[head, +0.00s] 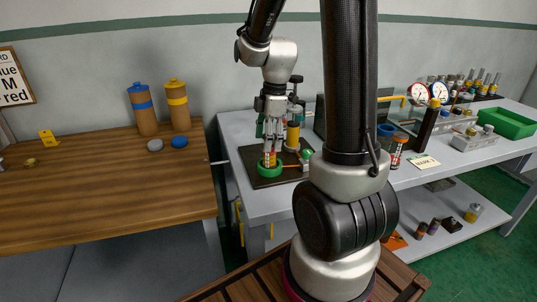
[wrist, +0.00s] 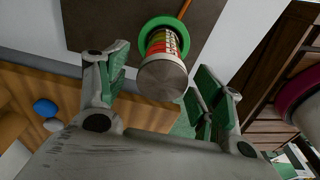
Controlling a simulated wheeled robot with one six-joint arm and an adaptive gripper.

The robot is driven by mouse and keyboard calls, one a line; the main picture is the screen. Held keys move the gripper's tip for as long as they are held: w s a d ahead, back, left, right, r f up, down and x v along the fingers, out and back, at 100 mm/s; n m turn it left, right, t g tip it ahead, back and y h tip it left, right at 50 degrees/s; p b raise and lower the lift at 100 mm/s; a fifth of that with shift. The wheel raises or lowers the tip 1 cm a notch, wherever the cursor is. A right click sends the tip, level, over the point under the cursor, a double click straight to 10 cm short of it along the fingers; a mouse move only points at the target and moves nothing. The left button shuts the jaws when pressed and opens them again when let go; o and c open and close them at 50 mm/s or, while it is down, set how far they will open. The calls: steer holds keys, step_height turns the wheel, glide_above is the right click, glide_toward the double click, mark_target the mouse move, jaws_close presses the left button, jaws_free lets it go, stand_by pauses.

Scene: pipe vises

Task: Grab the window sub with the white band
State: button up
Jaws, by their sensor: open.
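A metal-ended cylinder (wrist: 163,80) with a red, yellow and green patterned side stands in a green ring (wrist: 152,24) on a dark plate. In the head view this cylinder (head: 270,158) is partly covered by my gripper. I cannot make out clearly whether it has a white band. My gripper (wrist: 162,66) is open, with one green-padded finger on each side of the cylinder's near end; contact is not visible. In the head view my gripper (head: 270,128) points down over the green ring. Another cylinder with a yellow band (head: 293,136) stands just right of it.
The dark plate (head: 256,178) lies on the grey bench. A red-and-dark cylinder (head: 397,152), gauges (head: 419,93) and a green bin (head: 507,124) stand to the right. The wooden table (head: 100,185) at left holds two brown bottles (head: 144,108) and loose caps.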

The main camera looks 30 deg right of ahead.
mark_target(270, 154)
step_height(270, 154, down, 4)
steer(key=shift+r, duration=0.15)
steer(key=shift+c, duration=0.2)
jaws_close()
steer(key=shift+r, duration=0.1)
